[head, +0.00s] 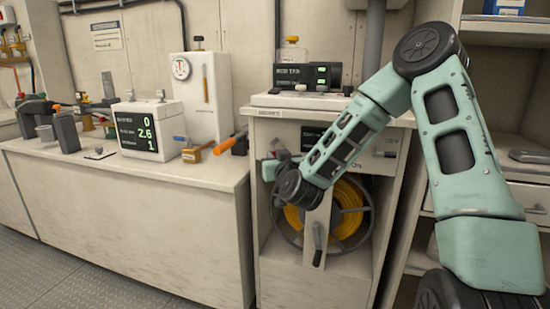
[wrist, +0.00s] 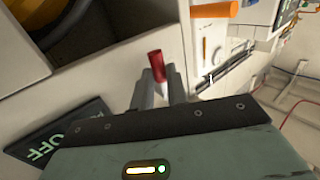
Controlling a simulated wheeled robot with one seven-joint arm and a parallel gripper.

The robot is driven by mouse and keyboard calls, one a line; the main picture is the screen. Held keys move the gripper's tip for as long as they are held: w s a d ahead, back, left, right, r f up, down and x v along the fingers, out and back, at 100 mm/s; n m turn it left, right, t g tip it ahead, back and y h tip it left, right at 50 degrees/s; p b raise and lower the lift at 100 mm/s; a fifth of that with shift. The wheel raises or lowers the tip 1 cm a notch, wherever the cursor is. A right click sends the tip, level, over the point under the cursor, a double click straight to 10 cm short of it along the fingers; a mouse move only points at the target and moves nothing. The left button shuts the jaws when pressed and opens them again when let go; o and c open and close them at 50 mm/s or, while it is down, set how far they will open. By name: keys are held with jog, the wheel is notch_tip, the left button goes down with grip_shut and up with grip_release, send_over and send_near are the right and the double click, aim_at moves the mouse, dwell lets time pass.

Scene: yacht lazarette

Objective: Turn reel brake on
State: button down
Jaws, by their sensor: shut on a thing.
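The reel (head: 350,222), wound with yellow line, sits in the open front of the white cabinet. My gripper (head: 271,166) is at the cabinet's upper left, above the reel, seen from behind with its fingertips unclear. In the wrist view, a short red-tipped lever (wrist: 156,66) stands between the two grey fingers of my gripper (wrist: 160,88), which are shut on it. A dark plate reading OFF (wrist: 62,135) is at the lower left of that view, partly covered by my gripper. The lever is not clearly visible in the head view.
A white counter (head: 130,168) stands to the left, with an orange-handled valve (head: 229,142) near its right end and a display box (head: 143,130) on it. Shelves with a drawer (head: 530,198) are at the right. Grey floor (head: 85,275) is clear at the lower left.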

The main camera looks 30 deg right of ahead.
jog(key=shift+r, duration=0.1)
jog(key=shift+s+r+n+g+p, duration=0.1)
jog(key=shift+r+n+g+p, duration=0.4)
jog(key=shift+p, duration=0.7)
jog(key=r+n+g+p, duration=0.1)
jog(key=n+p, duration=0.1)
jog(key=p, duration=0.3)
jog(key=s+n+g+p, duration=0.1)
jog(key=n+g+p, duration=0.1)
jog(key=p, duration=0.3)
jog(key=d+r+n+g+p, duration=0.1)
jog(key=n+g+p, duration=0.1)
jog(key=p, duration=0.3)
jog(key=shift+s+d+r+h, duration=0.1)
jog(key=shift+s+r+h, duration=0.2)
jog(key=shift+h, duration=0.1)
jog(key=r+n+g+h+p, duration=0.1)
jog(key=n+g+p, duration=0.1)
jog(key=p, duration=0.7)
jog(key=shift+r+n+g, duration=0.1)
jog(key=shift+n+g, duration=0.2)
jog(key=n+g+h+p, duration=0.1)
jog(key=p, duration=0.3)
jog(key=shift+r, duration=0.15)
jog(key=shift+w+n+g+p, duration=0.1)
jog(key=shift+n+g+p, duration=0.2)
jog(key=shift+p, duration=0.9)
jog(key=shift+d+h, duration=0.1)
jog(key=shift+h, duration=0.2)
jog(key=shift+f, duration=0.2)
